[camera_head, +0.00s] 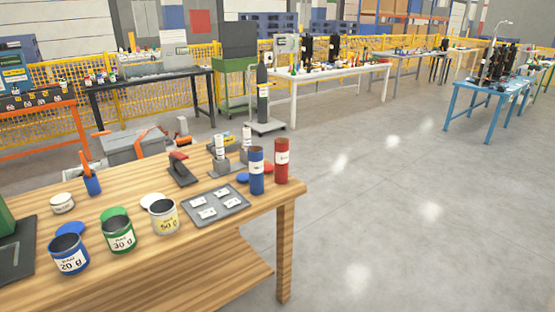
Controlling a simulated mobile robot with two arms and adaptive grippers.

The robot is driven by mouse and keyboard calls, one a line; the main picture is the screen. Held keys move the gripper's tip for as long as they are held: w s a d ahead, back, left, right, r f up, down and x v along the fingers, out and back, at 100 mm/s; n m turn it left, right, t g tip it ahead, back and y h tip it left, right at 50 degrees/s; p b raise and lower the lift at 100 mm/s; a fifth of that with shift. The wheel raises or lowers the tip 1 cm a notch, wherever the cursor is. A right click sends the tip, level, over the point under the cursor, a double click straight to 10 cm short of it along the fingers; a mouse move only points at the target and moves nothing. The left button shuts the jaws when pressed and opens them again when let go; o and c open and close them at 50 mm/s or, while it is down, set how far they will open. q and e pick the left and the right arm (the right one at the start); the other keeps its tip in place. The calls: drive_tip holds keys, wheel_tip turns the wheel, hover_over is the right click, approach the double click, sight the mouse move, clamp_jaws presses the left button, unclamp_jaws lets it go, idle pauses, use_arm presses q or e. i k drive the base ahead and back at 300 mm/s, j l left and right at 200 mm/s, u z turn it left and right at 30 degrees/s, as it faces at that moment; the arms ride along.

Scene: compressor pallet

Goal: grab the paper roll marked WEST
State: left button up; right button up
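No label reading WEST can be made out. Two small white upright cylinders, one at the left (219,146) and one at the right (247,138), stand on grey bases at the back of the wooden table (190,265). They may be paper rolls, but any marking is too small to read. A blue cylinder (257,184) and a red cylinder (281,174) with white labels stand upright at the table's right end. Their label text is also unreadable. Neither of my grippers is in view.
The table also holds blue (68,256), green (118,236) and white (163,218) cans, a grey tray (208,216) with white cards, and a dark stapler-like tool (180,170). Open grey floor (390,220) lies to the right. A blue table (487,88) stands farther off.

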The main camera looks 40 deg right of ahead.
sight(219, 138)
drive_tip(key=i+l, duration=0.1)
drive_tip(key=l, duration=1.7)
drive_tip(key=i+l, duration=0.15)
drive_tip(key=l, duration=0.8)
drive_tip(key=i+l, duration=0.1)
drive_tip(key=i, duration=0.6)
drive_tip(key=j, duration=0.55)
drive_tip(key=i+j+z, duration=0.15)
drive_tip(key=j, duration=0.35)
